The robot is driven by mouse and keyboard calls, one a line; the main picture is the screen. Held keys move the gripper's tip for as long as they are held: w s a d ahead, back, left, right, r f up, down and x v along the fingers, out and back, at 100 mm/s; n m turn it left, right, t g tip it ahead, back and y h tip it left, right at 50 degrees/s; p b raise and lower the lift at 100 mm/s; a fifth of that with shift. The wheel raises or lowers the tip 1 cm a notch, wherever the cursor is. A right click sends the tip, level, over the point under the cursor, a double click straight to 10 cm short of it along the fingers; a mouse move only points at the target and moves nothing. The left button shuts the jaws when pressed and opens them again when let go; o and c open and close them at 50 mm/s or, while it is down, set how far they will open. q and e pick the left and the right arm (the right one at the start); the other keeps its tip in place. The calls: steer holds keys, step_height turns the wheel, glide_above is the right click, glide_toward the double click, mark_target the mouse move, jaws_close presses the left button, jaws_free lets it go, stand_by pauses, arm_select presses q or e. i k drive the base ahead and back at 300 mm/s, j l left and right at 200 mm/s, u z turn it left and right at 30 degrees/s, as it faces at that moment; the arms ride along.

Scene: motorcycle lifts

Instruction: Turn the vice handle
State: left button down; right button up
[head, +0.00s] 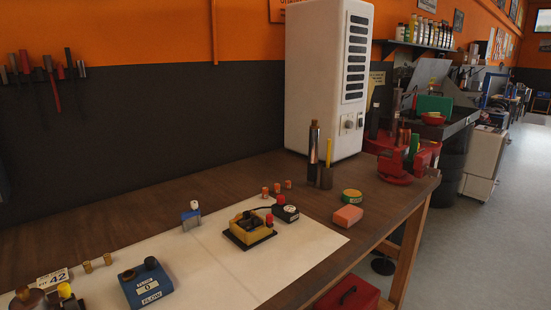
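A red bench vice (405,164) sits on the far right corner of the wooden workbench (245,178). It is small in the head view, and I cannot clearly make out its handle. Neither of my grippers is in view.
A tall white cabinet (318,80) stands on the bench left of the vice. A dark cylinder (314,143), a green-and-yellow tin (352,196) and an orange block (347,216) are nearby. A blue box (145,286) and a yellow device (250,230) lie on a white sheet (208,262). Open floor (490,240) is at right.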

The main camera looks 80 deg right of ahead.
mark_target(432, 171)
steer(key=z, duration=3.8)
